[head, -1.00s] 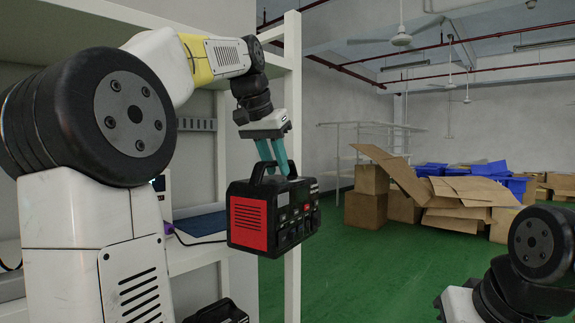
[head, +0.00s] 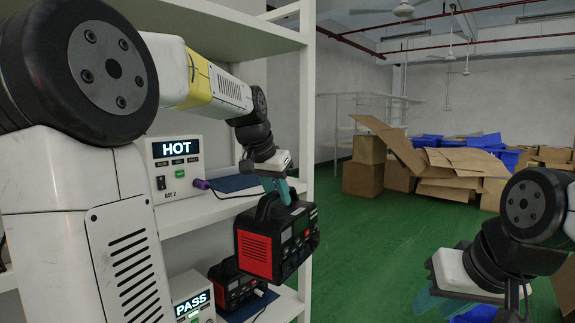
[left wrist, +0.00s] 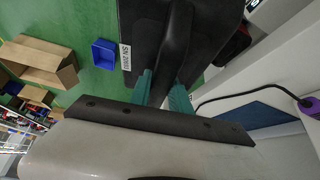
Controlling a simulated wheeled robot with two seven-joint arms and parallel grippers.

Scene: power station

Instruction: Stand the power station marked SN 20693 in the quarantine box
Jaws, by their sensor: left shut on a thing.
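A black power station (head: 300,238) with a red vented end hangs tilted by its top handle in front of the shelf, in the head view. My left gripper (head: 276,190) is shut on that handle. In the left wrist view, the power station (left wrist: 145,60) fills the top, and its white label (left wrist: 126,58) starts with "SN 20"; the last digits are hard to read. My right gripper (head: 450,303) is low at the right with its teal fingers apart, partly cut off. I cannot tell which container is the quarantine box.
Another power station (head: 234,285) stands on the lower shelf near a tester showing PASS (head: 193,306). A tester showing HOT (head: 177,155) with a purple-plugged cable stands on the shelf above. A white shelf post (head: 306,130) is close behind the held station. Cardboard boxes (head: 363,178) lie beyond open green floor.

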